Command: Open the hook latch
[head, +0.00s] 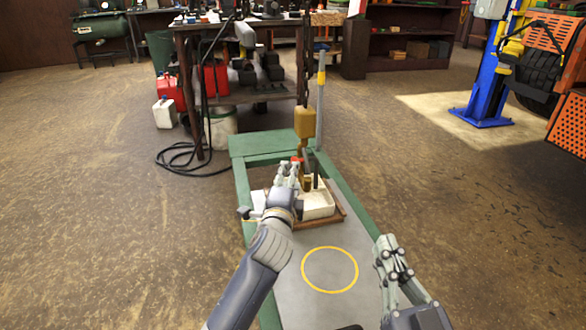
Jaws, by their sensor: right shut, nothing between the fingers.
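My right gripper (386,243) is shut and empty, at the platform's right edge. A yellow-brown block on a post (304,123) stands upright behind the white block, with a small red part below it. I cannot clearly make out the hook latch; a small dark part (243,212) sticks out at the platform's left edge.
The platform has a green frame (240,178) and a grey deck with a yellow ring (330,288), which is bare inside. A grey pole (320,95) rises behind. A workbench (190,40), black hose (176,160) and white bucket (220,128) are at the back left.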

